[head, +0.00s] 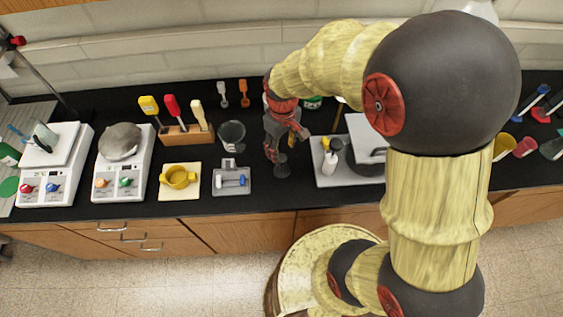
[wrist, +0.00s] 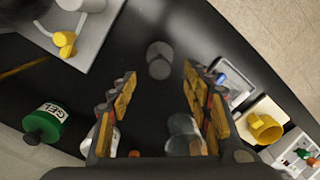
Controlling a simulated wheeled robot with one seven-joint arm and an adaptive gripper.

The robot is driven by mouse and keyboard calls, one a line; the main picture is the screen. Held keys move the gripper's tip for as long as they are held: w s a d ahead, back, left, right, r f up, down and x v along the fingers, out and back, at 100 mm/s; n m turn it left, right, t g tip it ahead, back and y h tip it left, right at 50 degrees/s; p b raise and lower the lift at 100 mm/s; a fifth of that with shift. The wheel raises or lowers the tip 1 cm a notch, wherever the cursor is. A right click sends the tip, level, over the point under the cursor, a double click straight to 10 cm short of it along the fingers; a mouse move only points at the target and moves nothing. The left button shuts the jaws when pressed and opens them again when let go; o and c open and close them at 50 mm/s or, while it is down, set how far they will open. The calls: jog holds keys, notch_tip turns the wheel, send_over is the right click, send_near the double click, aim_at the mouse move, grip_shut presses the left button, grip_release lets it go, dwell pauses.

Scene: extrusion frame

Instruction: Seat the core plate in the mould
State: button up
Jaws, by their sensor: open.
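My gripper (head: 287,133) is open and empty above the black bench, and its two fingers also show in the wrist view (wrist: 160,103). A small dark grey round piece (head: 281,170), perhaps the core plate, stands on the bench just below the fingers. In the wrist view this grey piece (wrist: 159,66) lies beyond the fingertips, between their lines and apart from them. A grey block with a blue-and-white part (head: 231,181), perhaps the mould, sits to its left. It shows partly behind the right finger in the wrist view (wrist: 238,92). I cannot confirm either identity.
A clear beaker (head: 232,134) stands behind the grey block. A grey tray (head: 330,177) with a pot lies right. A green bottle (wrist: 45,122) stands near the gripper.

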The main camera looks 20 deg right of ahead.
aim_at(281, 157)
notch_tip(281, 157, down, 7)
jog(key=shift+w, duration=0.15)
jog(key=shift+c, duration=0.6)
jog(key=c, duration=1.1)
grip_shut()
